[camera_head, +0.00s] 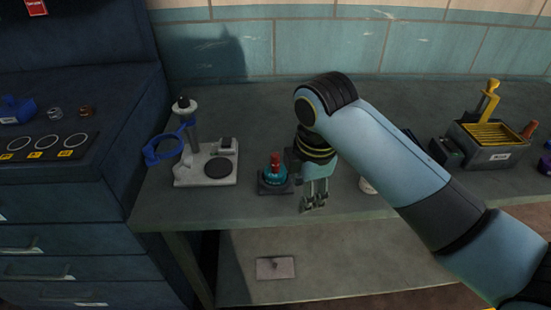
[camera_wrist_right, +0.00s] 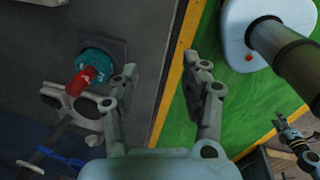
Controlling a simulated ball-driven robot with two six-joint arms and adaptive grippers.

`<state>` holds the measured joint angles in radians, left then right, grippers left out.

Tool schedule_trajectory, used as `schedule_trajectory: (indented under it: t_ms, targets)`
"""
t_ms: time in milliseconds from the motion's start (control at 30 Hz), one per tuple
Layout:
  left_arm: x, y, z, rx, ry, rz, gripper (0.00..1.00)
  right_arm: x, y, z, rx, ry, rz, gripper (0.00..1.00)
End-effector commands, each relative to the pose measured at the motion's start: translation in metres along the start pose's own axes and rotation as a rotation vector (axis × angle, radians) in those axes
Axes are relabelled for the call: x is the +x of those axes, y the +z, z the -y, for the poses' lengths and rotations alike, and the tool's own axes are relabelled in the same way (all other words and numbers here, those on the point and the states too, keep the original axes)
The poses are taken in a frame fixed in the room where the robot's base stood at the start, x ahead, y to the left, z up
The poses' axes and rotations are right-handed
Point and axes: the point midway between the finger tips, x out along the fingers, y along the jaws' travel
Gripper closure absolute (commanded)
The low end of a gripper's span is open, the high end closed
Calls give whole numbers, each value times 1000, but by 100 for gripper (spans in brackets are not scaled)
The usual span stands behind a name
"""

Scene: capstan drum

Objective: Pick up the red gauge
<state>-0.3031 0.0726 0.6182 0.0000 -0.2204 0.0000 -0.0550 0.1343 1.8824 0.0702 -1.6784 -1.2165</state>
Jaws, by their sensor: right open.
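The red gauge (camera_head: 275,161) stands upright in a teal round base (camera_head: 275,175) on a small dark square plate on the bench. In the right wrist view the red gauge (camera_wrist_right: 82,82) and teal base (camera_wrist_right: 97,60) lie left of my fingers. My right gripper (camera_head: 314,203) points down just right of the gauge, near the bench's front edge, open and empty. In the right wrist view its fingertips (camera_wrist_right: 160,68) are apart, with the bench edge and green floor between them. My left gripper (camera_wrist_right: 290,130) seems to show small at lower right; its jaw state is unclear.
A white stand (camera_head: 207,170) with a blue ring clamp is left of the gauge. A metal box (camera_head: 490,155) with a yellow-handled tool stands at the right. A white object (camera_head: 367,185) is partly hidden behind my right arm. A dark drawer cabinet (camera_head: 70,240) is at left.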

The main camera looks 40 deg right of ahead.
Motion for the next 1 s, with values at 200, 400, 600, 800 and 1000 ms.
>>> schedule_trajectory:
  t_ms: [200,400,600,800,1000]
  targets:
    - [-4,1,0,0,0,2,60,-22,-12,-58,-450,-51,-10,54]
    - [-9,-1,7,3,-7,0,60,-58,-22,-113,-958,-109,-59,54]
    - [-10,-5,8,3,-8,-6,60,-79,-27,-136,-1222,-134,-103,54]
    - [-13,-6,8,3,-8,-8,60,-53,-28,-132,-1260,-139,-111,54]
    - [-14,-6,8,3,-8,-8,60,-29,-28,-129,-1258,-135,-108,54]
